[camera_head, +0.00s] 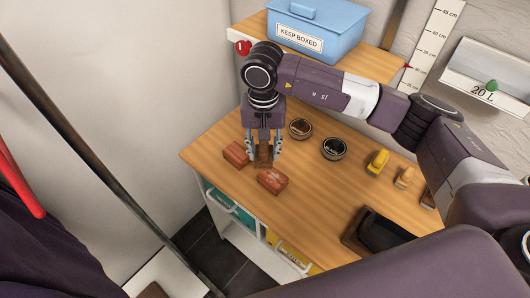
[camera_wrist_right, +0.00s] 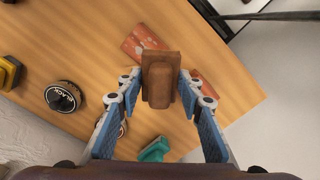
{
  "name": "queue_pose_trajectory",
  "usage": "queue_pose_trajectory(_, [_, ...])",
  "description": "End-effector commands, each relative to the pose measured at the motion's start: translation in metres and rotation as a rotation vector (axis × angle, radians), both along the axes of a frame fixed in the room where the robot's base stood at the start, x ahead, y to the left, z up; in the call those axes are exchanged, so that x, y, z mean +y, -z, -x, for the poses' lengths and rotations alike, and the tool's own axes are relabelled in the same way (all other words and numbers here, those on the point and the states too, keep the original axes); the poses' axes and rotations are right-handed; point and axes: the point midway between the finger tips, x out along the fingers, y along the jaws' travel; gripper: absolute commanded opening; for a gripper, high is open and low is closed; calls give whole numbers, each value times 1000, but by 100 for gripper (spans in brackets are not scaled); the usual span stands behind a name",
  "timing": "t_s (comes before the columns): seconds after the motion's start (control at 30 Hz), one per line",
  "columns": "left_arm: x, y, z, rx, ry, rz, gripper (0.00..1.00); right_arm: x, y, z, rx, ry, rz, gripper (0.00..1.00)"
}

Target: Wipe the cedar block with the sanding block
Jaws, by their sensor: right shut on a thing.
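My right gripper (camera_head: 264,152) points down over the left part of the wooden table. It is shut on a brown block with a raised grip, which I take for the sanding block (camera_head: 264,158). The sanding block also shows between the fingertips in the right wrist view (camera_wrist_right: 158,88). Two reddish-brown blocks lie on the table, one left of the gripper (camera_head: 236,154) and one in front of it (camera_head: 272,181). Either could be the cedar block; I cannot tell which. Whether the sanding block touches either is unclear. My left gripper is not in view.
Two round tins stand right of the gripper, one brown-topped (camera_head: 300,128) and one black (camera_head: 334,148). A yellow brush (camera_head: 377,162), a tan brush (camera_head: 405,177) and a dark tray (camera_head: 380,232) lie farther right. A blue box (camera_head: 318,40) sits on a shelf behind.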

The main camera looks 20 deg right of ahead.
Motion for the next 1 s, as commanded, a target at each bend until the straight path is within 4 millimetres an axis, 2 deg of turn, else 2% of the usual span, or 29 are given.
queue_pose_trajectory(0.1, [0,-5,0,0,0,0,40,2,-13,0,-1,4,0,15])
queue_pose_trajectory(0.3, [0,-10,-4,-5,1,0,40,4,-26,2,0,8,0,15])
queue_pose_trajectory(0.87, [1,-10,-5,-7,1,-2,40,5,-27,2,0,9,0,15])
queue_pose_trajectory(1.0, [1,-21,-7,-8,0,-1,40,0,-30,2,4,17,-1,15])
